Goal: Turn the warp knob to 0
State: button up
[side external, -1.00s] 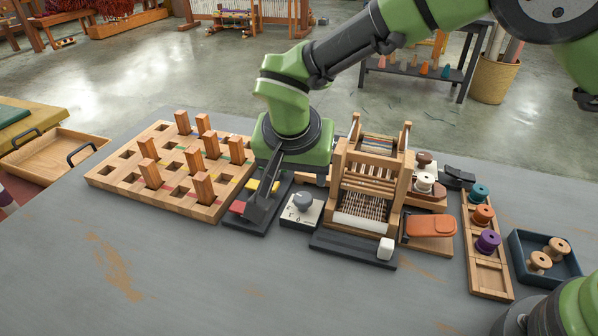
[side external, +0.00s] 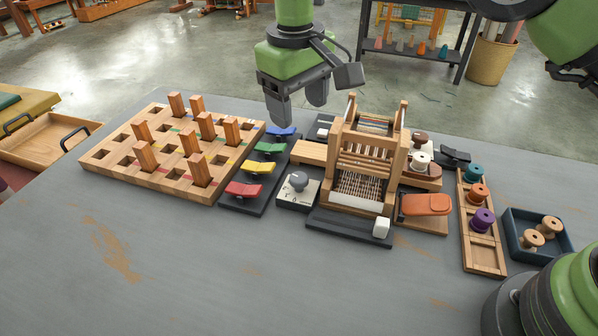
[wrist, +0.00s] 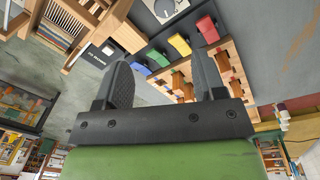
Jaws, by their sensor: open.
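The warp knob (side external: 298,181) is a round grey knob on a pale square dial plate (side external: 297,195) with a dark base, between the colored levers and the small loom. Its pointer and numbers are too small to read. In the wrist view the dial plate (wrist: 168,12) is partly visible at the top edge. My gripper (side external: 298,112) hangs above and behind the knob, over the far end of the levers, well apart from it. Its fingers are spread and empty; they also show in the wrist view (wrist: 164,65).
Blue (side external: 281,132), green (side external: 269,149), yellow (side external: 258,167) and red levers (side external: 244,190) stand left of the knob. A wooden peg board (side external: 125,173) is further left. The small loom (side external: 366,165) is right of the knob. The table in front is clear.

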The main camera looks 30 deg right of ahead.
aim_at(299, 177)
jog(key=f+n, duration=0.1)
jog(key=f, duration=0.9)
jog(key=f+n, duration=0.1)
jog(key=f, duration=0.3)
jog(key=shift+w+d+f+n+y, duration=0.15)
jog(key=shift+w+f+n+y, duration=0.15)
jog(key=shift+f, duration=0.1)
jog(key=c, duration=0.9)
jog(key=shift+c, duration=0.2)
jog(key=shift+n, duration=3)
